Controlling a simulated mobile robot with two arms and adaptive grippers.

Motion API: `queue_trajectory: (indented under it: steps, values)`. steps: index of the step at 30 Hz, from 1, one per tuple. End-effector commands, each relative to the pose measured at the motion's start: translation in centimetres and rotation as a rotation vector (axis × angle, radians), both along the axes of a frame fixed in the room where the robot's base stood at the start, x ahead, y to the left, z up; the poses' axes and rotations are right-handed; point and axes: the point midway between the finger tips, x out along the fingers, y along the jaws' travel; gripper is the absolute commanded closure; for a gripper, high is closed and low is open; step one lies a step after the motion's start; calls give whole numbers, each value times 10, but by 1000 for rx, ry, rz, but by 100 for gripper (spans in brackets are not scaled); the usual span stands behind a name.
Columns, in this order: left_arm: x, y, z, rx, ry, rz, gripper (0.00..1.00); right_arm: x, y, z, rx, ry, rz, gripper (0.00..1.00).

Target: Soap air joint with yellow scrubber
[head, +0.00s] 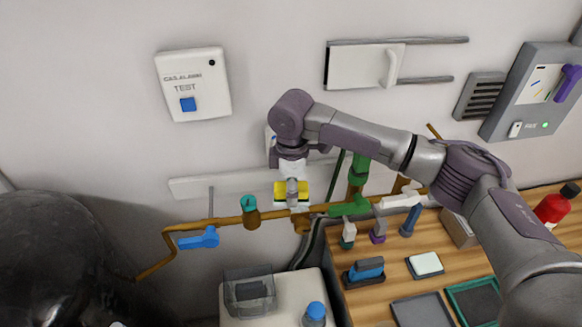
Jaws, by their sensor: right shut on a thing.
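My right arm reaches in from the right, and my right gripper (291,185) points down at the pipe in the middle of the view. It is shut on the yellow scrubber (280,193), whose yellow edges show on both sides of the fingers. The scrubber is at the brass-coloured pipe (232,222), over a pale patch near a brass fitting (301,224). Whether it touches the pipe or a joint there is hard to tell, as the gripper covers the spot. No label shows which joint is the air one. My left gripper is not in view.
A blue valve handle (198,238) and a green one (349,207) stick out from the pipe. A wooden bench (362,301) at right holds brushes, a white block (425,264) and trays. A clear bin (249,289) and blue-capped bottle (314,314) stand below. A dark tank (50,255) is at left.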

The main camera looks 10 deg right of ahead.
Motion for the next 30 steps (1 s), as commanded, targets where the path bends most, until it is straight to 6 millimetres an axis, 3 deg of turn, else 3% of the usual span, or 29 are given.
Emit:
queue_trajectory:
  steps: [6,15,30]
  values:
    - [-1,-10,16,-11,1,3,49,2,1,23,2,-2,-2,77]
    - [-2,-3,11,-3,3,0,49,5,0,42,1,-1,-6,77]
    - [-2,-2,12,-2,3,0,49,5,0,43,1,-1,-6,77]
